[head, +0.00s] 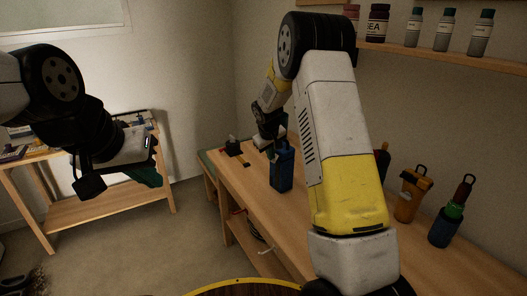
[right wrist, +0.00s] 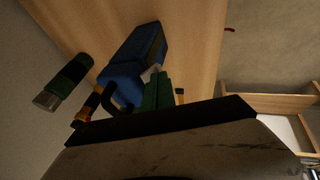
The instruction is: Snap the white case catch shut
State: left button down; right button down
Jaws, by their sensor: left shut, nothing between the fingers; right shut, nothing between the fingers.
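A blue case (head: 281,172) stands upright on the wooden workbench. It shows tilted in the right wrist view (right wrist: 133,58), with a dark loop handle at its top. A small white piece, which looks like the catch (right wrist: 150,73), shows on the case beside my right fingertips; whether it is open or shut I cannot tell. My right gripper (right wrist: 157,93) is shut and empty, its green fingers close to the white piece; contact is unclear. In the head view my right gripper (head: 272,140) is at the case's top. My left gripper (head: 148,178) is shut and empty, far left, away from the case.
The workbench (head: 350,235) runs along the right wall. An orange container (head: 411,195) and a blue holder (head: 444,230) stand near its front right. Small dark items (head: 234,147) sit behind the case. A shelf with several bottles hangs above; a second table (head: 105,213) stands left.

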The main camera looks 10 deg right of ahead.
jog(key=shift+a+f+t+h, duration=0.1)
jog(key=shift+f+t+h, duration=0.2)
jog(key=shift+h, duration=0.2)
jog(key=shift+s+a+f, duration=0.1)
jog(key=shift+s+f, duration=0.05)
jog(key=shift+f, duration=0.3)
dwell(0.5)
jog(key=shift+f, duration=0.2)
jog(key=shift+r, duration=0.15)
jog(key=shift+r, duration=0.7)
jog(key=shift+a, duration=0.15)
